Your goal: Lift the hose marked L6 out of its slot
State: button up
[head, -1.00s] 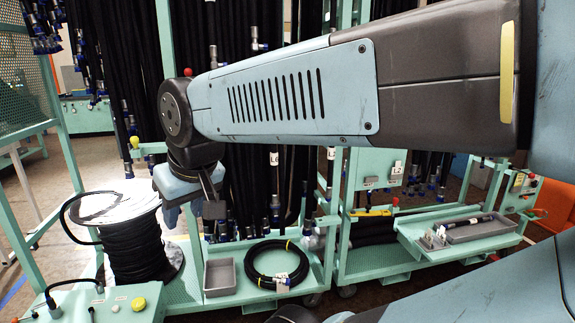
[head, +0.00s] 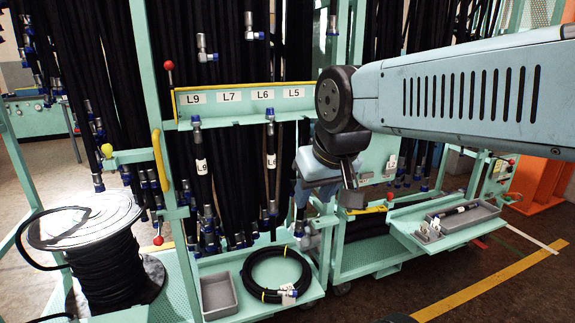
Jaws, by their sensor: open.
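The hose marked L6 (head: 271,160) is a black hose hanging upright in the rack, with a metal and blue end fitting at its top and a white tag lower down. It hangs at the slot under the L6 label (head: 262,95) on the green rail. My gripper (head: 349,178) is open, to the right of the L6 hose and lower than the rail, apart from the hose. Its fingers are small and partly hidden by its own body. My wrist covers the rail's right end near the L5 label (head: 294,92).
Another tagged hose (head: 201,166) hangs under the L9 label to the left. Other hoses hang densely behind. A coiled hose (head: 276,275) and a grey tray (head: 218,295) lie on the shelf below. A hose reel (head: 95,225) stands left. A red-knobbed post (head: 169,66) rises at the rail's left end.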

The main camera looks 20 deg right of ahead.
aim_at(272, 211)
jog(key=z, duration=0.45)
jog(key=i, duration=1)
jog(key=u, duration=0.3)
jog(key=k, duration=0.65)
jog(key=u, duration=0.1)
